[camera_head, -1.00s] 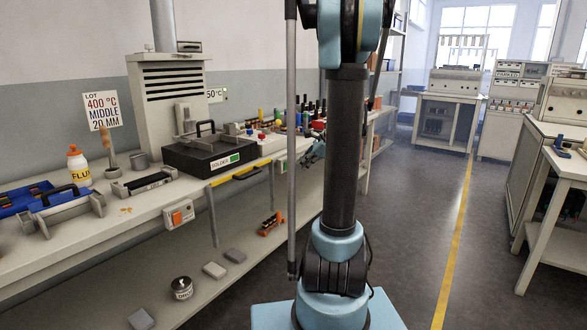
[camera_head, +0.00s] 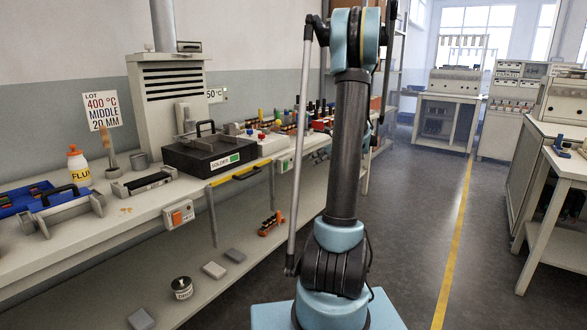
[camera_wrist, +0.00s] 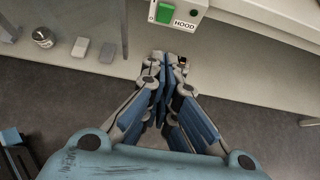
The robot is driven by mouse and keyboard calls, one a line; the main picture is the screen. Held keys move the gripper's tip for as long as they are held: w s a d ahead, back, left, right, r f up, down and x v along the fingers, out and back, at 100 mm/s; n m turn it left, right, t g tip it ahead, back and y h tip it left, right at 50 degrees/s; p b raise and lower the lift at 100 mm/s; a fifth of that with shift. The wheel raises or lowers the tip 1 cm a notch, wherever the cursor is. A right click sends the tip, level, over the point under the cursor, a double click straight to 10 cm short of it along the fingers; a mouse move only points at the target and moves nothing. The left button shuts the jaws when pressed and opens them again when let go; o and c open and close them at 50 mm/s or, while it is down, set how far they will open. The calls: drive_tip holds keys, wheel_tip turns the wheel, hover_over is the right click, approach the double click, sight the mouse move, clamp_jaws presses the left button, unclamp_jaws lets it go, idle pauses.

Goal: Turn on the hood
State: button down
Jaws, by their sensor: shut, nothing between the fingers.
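A pale control box (camera_wrist: 180,12) lettered HOOD, with a green switch (camera_wrist: 166,13), shows at the top of the wrist view. It is mounted at the bench front. In the head view, a small pale box with a green switch (camera_head: 286,164), right of the solder unit, appears to be the same one; its lettering is too small to read. My gripper (camera_wrist: 165,62) is shut and empty in the wrist view, below the HOOD box in the picture and apart from it. In the head view my arm mostly hides the gripper.
A second box with an orange switch (camera_head: 179,214) is on the bench front. A yellow bar (camera_head: 238,176) sticks out before the solder unit (camera_head: 187,158). A jar (camera_head: 182,288), grey blocks and an orange rack (camera_head: 270,224) lie on the lower shelf.

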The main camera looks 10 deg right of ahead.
approach(286, 170)
drive_tip(key=shift+x, duration=1.9)
drive_tip(key=shift+a, duration=0.1)
